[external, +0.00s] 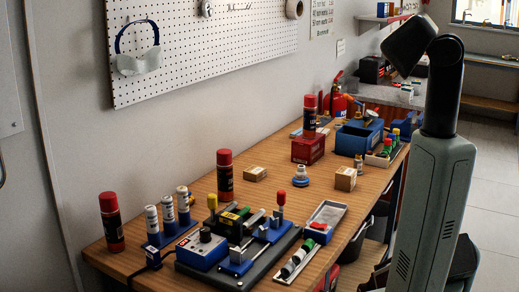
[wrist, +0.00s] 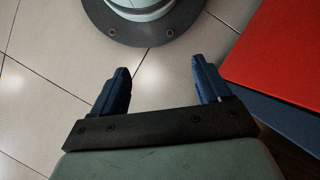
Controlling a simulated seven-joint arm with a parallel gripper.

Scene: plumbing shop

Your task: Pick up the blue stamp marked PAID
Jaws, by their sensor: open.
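My gripper (wrist: 160,82) is open and empty, with two blue fingers apart over a tiled floor in the wrist view. It cannot be made out in the external view, where my arm rises at the right. I cannot read the word PAID on anything. Which one is the stamp is unclear. No bench object is between my fingers.
The wooden bench (external: 150,262) runs along the wall. Red-capped cans (external: 225,177) stand at its left side. Small cartons (external: 345,179), a red box (external: 308,148), a blue bin (external: 357,139) and a grey tray (external: 325,219) take up room. A red panel (wrist: 280,50) lies right of my fingers.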

